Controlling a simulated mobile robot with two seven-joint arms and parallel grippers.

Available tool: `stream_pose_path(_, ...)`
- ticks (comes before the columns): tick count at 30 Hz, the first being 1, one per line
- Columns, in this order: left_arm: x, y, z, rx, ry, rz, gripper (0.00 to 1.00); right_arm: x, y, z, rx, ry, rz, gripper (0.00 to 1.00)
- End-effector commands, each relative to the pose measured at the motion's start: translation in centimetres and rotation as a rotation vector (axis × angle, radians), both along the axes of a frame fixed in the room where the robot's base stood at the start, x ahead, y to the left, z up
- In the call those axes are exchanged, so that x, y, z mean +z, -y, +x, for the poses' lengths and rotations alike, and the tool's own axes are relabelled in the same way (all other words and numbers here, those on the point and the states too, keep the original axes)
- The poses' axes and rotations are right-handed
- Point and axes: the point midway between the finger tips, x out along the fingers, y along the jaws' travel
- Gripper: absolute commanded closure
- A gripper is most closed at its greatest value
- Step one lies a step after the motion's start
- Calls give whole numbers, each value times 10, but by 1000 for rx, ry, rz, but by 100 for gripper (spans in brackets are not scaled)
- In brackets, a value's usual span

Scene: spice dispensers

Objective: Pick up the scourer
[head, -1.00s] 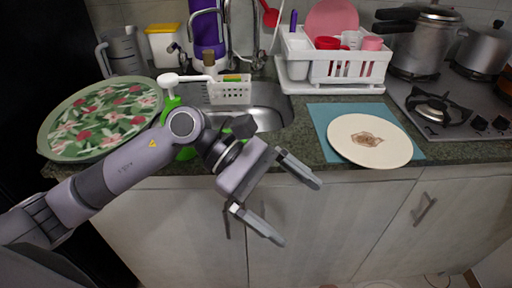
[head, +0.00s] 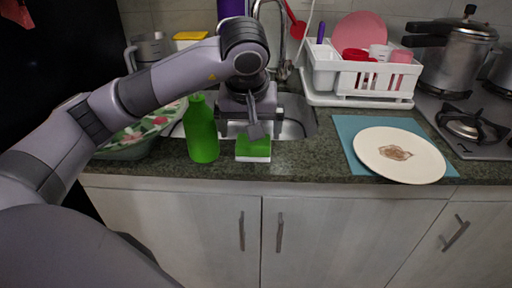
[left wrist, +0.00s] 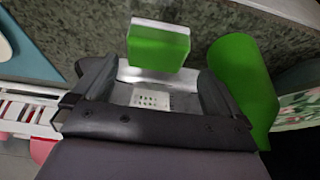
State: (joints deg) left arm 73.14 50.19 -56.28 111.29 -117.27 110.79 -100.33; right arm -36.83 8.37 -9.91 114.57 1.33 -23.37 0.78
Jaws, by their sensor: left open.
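The scourer (head: 253,149) is a green block with a white layer. It rests on the front of the dark granite counter, just right of a green bottle. In the left wrist view the scourer (left wrist: 158,47) lies just beyond the gripper's mouth, between the lines of the two fingers. My left gripper (head: 252,127) is above and behind the scourer in the head view, pointing down and partly hiding it. In the left wrist view my left gripper (left wrist: 155,82) has its fingers spread with nothing between them. Whether a finger touches the scourer is unclear. My right gripper is not in view.
The green bottle (head: 202,130) stands close to the left of the scourer and gripper; it also shows in the left wrist view (left wrist: 243,85). The sink (head: 298,118) is behind. A plate (head: 420,165) on a blue mat (head: 347,128) lies right. A dish rack (head: 345,98) stands at the back.

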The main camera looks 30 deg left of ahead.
Motion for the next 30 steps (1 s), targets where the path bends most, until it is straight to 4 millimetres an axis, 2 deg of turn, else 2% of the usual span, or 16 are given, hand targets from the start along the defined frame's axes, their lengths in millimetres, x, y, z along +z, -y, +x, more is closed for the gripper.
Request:
stream_pose_path(9, -42, -4, 15, 1, -3, -2, 0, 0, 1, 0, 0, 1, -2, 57)
stream_pose_path(18, -47, -5, 18, -1, 0, -3, 0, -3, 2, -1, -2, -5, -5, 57)
stream_pose_path(19, -47, -5, 18, -1, 0, -3, 6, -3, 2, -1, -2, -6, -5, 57)
stream_pose_path(22, -47, -5, 17, -1, 0, -3, 39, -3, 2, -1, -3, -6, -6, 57)
stream_pose_path(23, -47, -5, 17, -1, 0, -3, 45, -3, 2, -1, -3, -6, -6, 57)
stream_pose_path(30, -46, -5, 17, -1, 0, -3, 45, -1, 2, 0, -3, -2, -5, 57)
